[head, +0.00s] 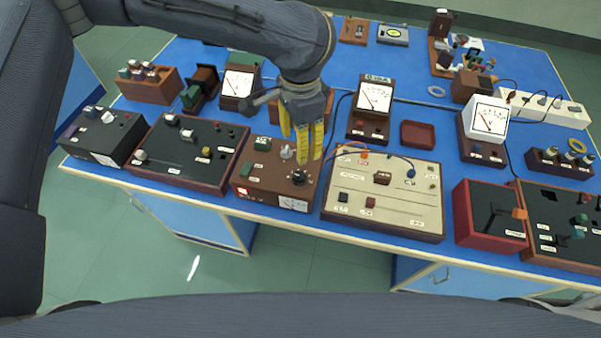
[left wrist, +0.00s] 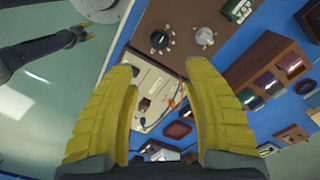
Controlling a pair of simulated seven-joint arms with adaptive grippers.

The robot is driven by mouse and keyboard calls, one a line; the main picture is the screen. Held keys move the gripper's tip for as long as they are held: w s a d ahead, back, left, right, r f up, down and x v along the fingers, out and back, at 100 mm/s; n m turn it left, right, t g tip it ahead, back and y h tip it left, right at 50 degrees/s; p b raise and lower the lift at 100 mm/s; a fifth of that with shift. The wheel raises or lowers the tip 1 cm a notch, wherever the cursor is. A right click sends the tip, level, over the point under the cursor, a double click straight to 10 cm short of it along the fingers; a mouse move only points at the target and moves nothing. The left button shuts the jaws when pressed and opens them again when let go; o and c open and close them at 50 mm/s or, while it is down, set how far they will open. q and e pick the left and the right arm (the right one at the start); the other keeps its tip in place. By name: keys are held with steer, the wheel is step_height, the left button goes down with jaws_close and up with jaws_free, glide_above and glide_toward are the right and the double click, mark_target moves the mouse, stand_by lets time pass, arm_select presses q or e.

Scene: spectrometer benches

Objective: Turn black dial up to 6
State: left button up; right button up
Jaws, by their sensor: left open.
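The black dial (head: 299,177) is a round knob on top of a brown wooden box (head: 262,183) at the bench's front edge. It also shows in the left wrist view (left wrist: 160,40), beside a grey knob (left wrist: 204,36). The dial's scale marks are too small to read. My left gripper (head: 301,146) has yellow fingers that point down above the box, behind the black dial and apart from it. The fingers (left wrist: 163,80) are spread and empty. A dark arm with a yellow tip (left wrist: 80,33), seemingly my right gripper, shows far off over the floor; its fingers are too small to judge.
A cream panel (head: 388,195) with a red wire stands right of the box. A dark-topped box (head: 187,150) stands to its left. White-faced meters (head: 374,97) stand behind. Blue bench surface shows in narrow gaps. The green floor in front is open.

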mark_target(300, 175)
arm_select(q)
step_height(300, 175, down, 13)
stand_by(0.6)
steer(key=shift+c, duration=0.2)
jaws_close()
